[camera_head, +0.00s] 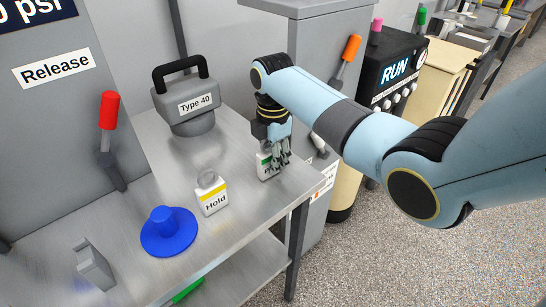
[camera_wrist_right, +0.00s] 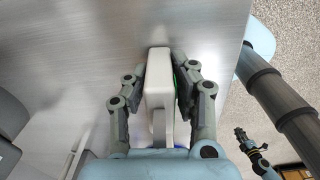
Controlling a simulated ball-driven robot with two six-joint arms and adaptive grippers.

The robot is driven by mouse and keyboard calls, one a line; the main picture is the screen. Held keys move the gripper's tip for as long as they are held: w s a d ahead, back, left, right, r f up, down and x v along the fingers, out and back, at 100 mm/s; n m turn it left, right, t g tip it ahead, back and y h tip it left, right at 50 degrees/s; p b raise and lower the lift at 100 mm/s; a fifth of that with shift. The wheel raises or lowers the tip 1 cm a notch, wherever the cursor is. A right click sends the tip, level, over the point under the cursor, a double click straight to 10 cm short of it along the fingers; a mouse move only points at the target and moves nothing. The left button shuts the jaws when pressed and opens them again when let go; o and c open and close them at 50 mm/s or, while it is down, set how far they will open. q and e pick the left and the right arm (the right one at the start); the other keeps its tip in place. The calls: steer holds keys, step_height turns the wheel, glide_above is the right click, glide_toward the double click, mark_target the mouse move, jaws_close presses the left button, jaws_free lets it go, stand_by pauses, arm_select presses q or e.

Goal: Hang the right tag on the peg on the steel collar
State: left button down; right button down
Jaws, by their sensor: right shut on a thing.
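My right gripper (camera_head: 272,167) is shut on a white tag with a green band (camera_head: 264,162), near the table's right edge. In the right wrist view the tag (camera_wrist_right: 158,72) sits between the two fingers; I cannot tell if it touches the table. A second white tag, with a yellow band and the word "Hold" (camera_head: 212,203), stands to the left with a clear loop on top. I cannot make out for certain which piece is the steel collar or its peg. What looks like my left gripper (camera_wrist_right: 250,140) is small at the lower right of the wrist view.
A grey "Type 40" block with a black handle (camera_head: 188,106) stands behind. A blue disc with a knob (camera_head: 169,231) and a grey bracket (camera_head: 94,265) are at the left front. A red-handled lever (camera_head: 109,130) is on the left panel. Bare metal lies between them.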

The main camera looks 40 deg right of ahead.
steer(key=c, duration=1.1)
jaws_free()
steer(key=shift+f, duration=0.1)
steer(key=shift+f, duration=0.1)
steer(key=r, duration=0.3)
steer(key=r+b, duration=0.1)
steer(key=r, duration=0.2)
steer(key=w+r+b, duration=0.1)
steer(key=r, duration=0.2)
steer(key=shift+r, duration=0.4)
steer(key=shift+s+r, duration=0.1)
steer(key=shift+r, duration=0.5)
